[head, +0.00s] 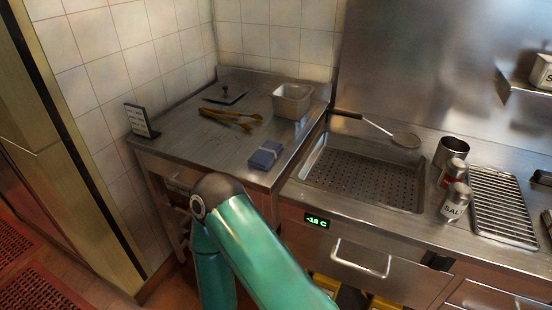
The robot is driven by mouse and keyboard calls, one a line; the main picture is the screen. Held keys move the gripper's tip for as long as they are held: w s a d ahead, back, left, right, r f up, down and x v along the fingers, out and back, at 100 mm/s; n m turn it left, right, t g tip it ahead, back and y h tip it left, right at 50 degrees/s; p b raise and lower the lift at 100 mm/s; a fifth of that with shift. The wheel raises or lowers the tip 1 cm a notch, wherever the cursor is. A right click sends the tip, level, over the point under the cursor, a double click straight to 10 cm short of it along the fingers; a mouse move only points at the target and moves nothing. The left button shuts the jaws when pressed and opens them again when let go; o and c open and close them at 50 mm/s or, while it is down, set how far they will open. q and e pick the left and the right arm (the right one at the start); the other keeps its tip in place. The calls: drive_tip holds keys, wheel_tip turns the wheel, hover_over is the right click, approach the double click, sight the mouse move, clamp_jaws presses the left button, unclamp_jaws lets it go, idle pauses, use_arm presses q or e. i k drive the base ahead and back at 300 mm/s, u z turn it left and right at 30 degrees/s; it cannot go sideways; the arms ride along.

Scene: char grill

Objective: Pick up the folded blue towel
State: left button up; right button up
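The folded blue towel (265,155) lies on the steel side counter (205,145), near its front right edge. A pale band crosses the towel. A green arm of mine with a dark joint rises from the bottom middle and stands in front of the counter, below the towel in the picture. It does not appear to touch the towel. Neither gripper shows in the head view.
To the right are a perforated basin (366,176), a skimmer (404,139), shakers (455,202) and a wire rack (503,207).

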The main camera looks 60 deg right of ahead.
sight(263, 159)
drive_tip(key=z, duration=0.5)
drive_tip(key=i, duration=0.2)
drive_tip(key=z, duration=0.7)
